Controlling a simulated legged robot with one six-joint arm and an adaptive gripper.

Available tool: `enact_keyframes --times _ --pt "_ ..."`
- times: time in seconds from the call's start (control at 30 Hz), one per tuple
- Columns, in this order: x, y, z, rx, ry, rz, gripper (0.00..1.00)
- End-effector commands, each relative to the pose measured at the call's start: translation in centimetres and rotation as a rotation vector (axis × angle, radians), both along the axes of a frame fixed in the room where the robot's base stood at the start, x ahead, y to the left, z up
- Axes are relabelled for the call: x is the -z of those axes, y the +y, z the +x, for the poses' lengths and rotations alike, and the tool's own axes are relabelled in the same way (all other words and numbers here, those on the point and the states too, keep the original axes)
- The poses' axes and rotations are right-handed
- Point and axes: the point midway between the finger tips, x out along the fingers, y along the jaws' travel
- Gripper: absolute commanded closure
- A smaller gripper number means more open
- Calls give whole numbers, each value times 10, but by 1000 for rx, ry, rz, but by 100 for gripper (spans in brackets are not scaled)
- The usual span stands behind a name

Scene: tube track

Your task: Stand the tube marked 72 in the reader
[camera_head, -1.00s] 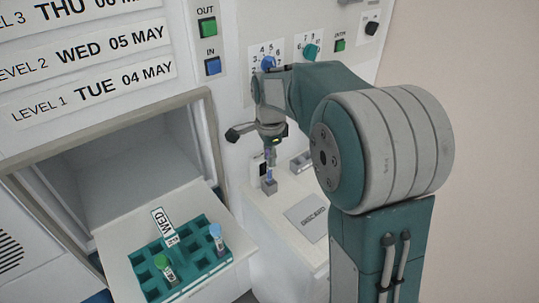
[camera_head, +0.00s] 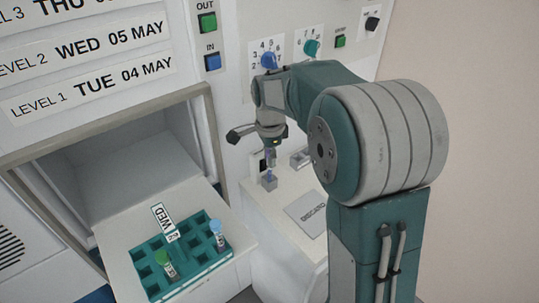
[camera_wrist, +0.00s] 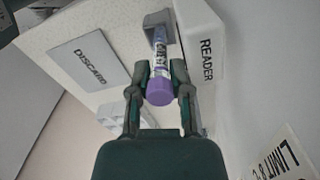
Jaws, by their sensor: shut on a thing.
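My gripper (camera_wrist: 160,74) is shut on a purple-capped tube (camera_wrist: 160,88), holding it near the cap. The label on the tube is partly seen, and its number is too small to read. In the wrist view the tube's far end is at the small grey socket (camera_wrist: 157,17) of the reader (camera_wrist: 207,48). I cannot tell how deep it sits. In the head view my gripper (camera_head: 270,143) is right above the socket (camera_head: 269,183), with the tube upright between them.
A teal rack (camera_head: 186,274) on the open drawer holds a green-capped tube (camera_head: 166,262) and a blue-capped tube (camera_head: 217,232). A DISCARD plate (camera_head: 307,211) lies on the white ledge right of the socket. The panel with knobs (camera_head: 270,60) stands close behind my gripper.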

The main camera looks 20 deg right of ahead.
Motion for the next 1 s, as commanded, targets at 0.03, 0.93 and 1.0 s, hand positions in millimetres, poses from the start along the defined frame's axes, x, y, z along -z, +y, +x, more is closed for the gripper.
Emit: enact_keyframes --times 0.03,0.93,1.0 --pt "1 0 0 0 1 0 99" --pt "3 0 1 0 -5 1 34" --pt "3 0 1 0 -5 1 34"
